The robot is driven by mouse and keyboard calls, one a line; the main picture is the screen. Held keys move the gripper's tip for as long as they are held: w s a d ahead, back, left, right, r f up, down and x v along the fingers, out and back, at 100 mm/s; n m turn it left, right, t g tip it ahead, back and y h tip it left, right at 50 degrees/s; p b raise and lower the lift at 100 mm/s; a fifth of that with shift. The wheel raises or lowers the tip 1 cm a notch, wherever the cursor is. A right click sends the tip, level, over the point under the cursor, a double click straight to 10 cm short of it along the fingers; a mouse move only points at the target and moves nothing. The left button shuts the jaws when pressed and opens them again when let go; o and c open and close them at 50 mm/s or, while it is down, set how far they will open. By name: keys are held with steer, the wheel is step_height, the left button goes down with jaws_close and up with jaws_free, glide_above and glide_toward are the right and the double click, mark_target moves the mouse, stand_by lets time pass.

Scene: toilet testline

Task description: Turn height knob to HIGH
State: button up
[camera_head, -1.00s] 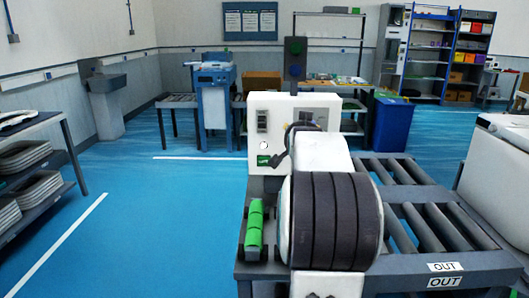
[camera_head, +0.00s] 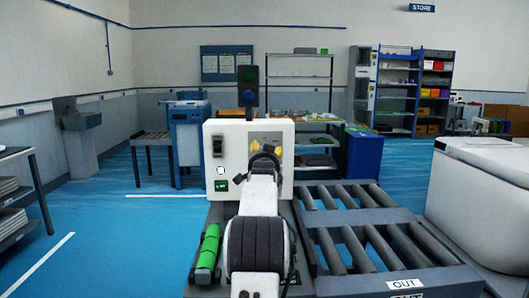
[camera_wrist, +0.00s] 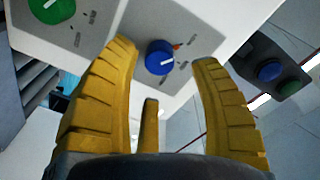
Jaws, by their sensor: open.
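A white control box (camera_head: 228,150) stands ahead of me. In the wrist view a blue knob (camera_wrist: 159,58) sits on its grey panel, with a pale pointer line aimed to the right and a small red mark beside it. The lettering is too small to read, so I cannot confirm which knob is the height knob. A green knob (camera_wrist: 48,8) is at the upper left. My gripper (camera_wrist: 165,52) is open, with yellow fingers on either side of the blue knob in the picture; contact cannot be told. In the head view my gripper (camera_head: 266,142) is at the box front, hiding its knobs.
A signal post (camera_head: 247,88) rises behind the box; its blue and green lamps also show in the wrist view (camera_wrist: 272,72). A roller conveyor (camera_head: 352,250) lies right, with a white machine (camera_head: 490,200) beyond. Blue floor is open farther left.

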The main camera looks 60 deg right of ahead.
steer(key=shift+p+x, duration=0.5)
steer(key=shift+x, duration=1.15)
steer(key=shift+o, duration=0.3)
